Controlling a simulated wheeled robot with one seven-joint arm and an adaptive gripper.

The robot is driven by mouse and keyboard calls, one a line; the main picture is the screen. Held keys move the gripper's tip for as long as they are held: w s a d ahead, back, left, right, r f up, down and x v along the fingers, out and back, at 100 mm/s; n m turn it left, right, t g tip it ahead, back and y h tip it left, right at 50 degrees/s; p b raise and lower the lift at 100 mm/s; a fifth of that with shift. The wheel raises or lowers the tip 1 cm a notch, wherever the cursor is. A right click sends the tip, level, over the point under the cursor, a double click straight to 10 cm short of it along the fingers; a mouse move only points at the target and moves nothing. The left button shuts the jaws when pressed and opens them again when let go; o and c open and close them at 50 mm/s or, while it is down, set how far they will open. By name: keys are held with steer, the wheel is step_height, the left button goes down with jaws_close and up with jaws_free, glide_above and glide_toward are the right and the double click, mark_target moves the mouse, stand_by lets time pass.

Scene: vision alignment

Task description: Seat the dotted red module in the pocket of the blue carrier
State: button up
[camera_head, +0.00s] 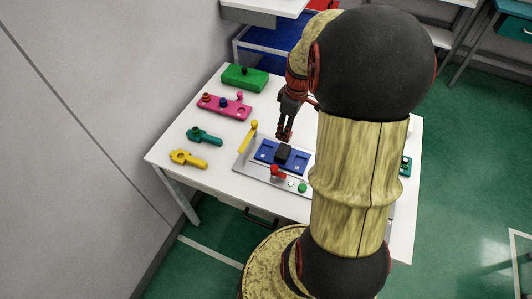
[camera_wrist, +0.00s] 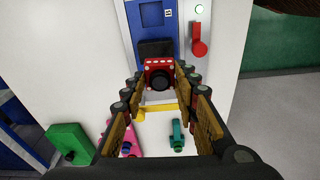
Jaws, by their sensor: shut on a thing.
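The red module (camera_wrist: 160,66) has white dots and a round black knob. It sits between the fingertips of my gripper (camera_wrist: 161,80) in the wrist view, and the fingers are shut on it. In the head view my gripper (camera_head: 284,136) hangs just behind the blue carrier (camera_head: 265,153), and the module cannot be made out there. A black block (camera_head: 283,153) stands on the carrier's middle and shows in the wrist view (camera_wrist: 155,48). The module appears apart from the carrier.
A grey plate bears the carrier, a red handle (camera_head: 275,169), a green knob (camera_head: 302,187) and a yellow bar (camera_head: 248,138). Teal (camera_head: 204,136) and yellow (camera_head: 188,159) parts, a pink plate (camera_head: 224,107) and a green block (camera_head: 245,77) lie left. Bare white table separates them.

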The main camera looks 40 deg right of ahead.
steer(key=s+d, duration=0.3)
steer(key=s, duration=0.3)
steer(key=shift+n, duration=0.5)
steer(key=w+a+f+b, duration=0.1)
steer(key=w, duration=0.1)
steer(key=w+a+f+b, duration=0.1)
steer(key=w, duration=0.2)
steer(key=w+a+f+b, duration=0.1)
steer(key=w, duration=0.2)
steer(key=shift+f, duration=0.25)
steer(key=b, duration=0.2)
glide_above(265, 151)
steer(key=s, duration=0.1)
steer(key=f, duration=0.5)
steer(key=shift+d+f, duration=0.15)
steer(key=shift+d, duration=0.2)
steer(key=shift+w+a+f, duration=0.1)
steer(key=shift+w+f, duration=0.05)
steer(key=shift+f, duration=0.1)
steer(key=shift+w+f+b, duration=0.15)
steer(key=shift+f+b, duration=0.55)
steer(key=shift+f, duration=0.9)
steer(key=shift+f, duration=0.1)
steer(key=o, duration=1.2)
steer(key=shift+c, duration=0.2)
